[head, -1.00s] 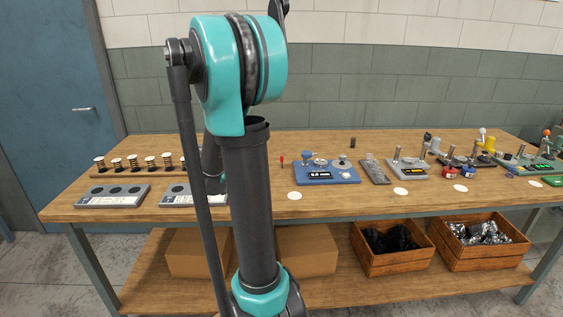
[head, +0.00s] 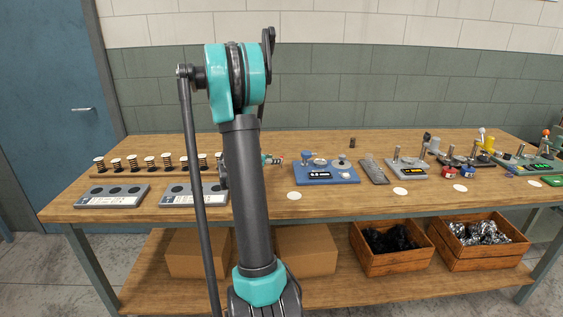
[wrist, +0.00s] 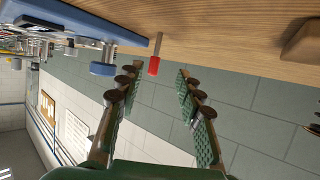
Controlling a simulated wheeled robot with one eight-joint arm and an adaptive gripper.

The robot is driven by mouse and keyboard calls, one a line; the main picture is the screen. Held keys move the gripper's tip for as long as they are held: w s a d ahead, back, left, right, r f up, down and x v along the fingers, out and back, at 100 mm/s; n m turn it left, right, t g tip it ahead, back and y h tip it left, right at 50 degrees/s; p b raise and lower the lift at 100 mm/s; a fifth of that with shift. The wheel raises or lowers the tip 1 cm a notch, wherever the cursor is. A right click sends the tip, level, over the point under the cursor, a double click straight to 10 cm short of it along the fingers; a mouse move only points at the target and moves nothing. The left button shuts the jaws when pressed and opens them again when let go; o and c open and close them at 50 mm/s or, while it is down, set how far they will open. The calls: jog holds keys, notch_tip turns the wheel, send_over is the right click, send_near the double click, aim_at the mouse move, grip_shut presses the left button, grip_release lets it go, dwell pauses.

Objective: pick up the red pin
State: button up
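The red pin (wrist: 154,66) has a red head on a thin stem and stands on the wooden table. In the wrist view it shows upside down, just past my fingertips and lined up with the gap between them. My gripper (wrist: 157,73) is open and empty, with green padded fingers on either side of that gap. In the head view my gripper (head: 271,159) is mostly hidden behind my arm, low over the table beside the blue device. The pin is hard to make out there.
A blue device (head: 326,174) with a display stands close to the right of the pin. Several springs on a wooden rack (head: 120,172) and two grey trays (head: 112,196) are at the left. More devices and spools stand at the right.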

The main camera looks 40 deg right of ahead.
aim_at(281, 169)
jog(key=x, duration=0.3)
jog(key=s+x, duration=0.1)
jog(key=x, duration=0.1)
jog(key=shift+d+r, duration=0.15)
jog(key=shift+w+d+f, duration=0.2)
jog(key=shift+w+d, duration=0.05)
jog(key=shift+d, duration=0.15)
jog(key=shift+c, duration=0.2)
grip_shut()
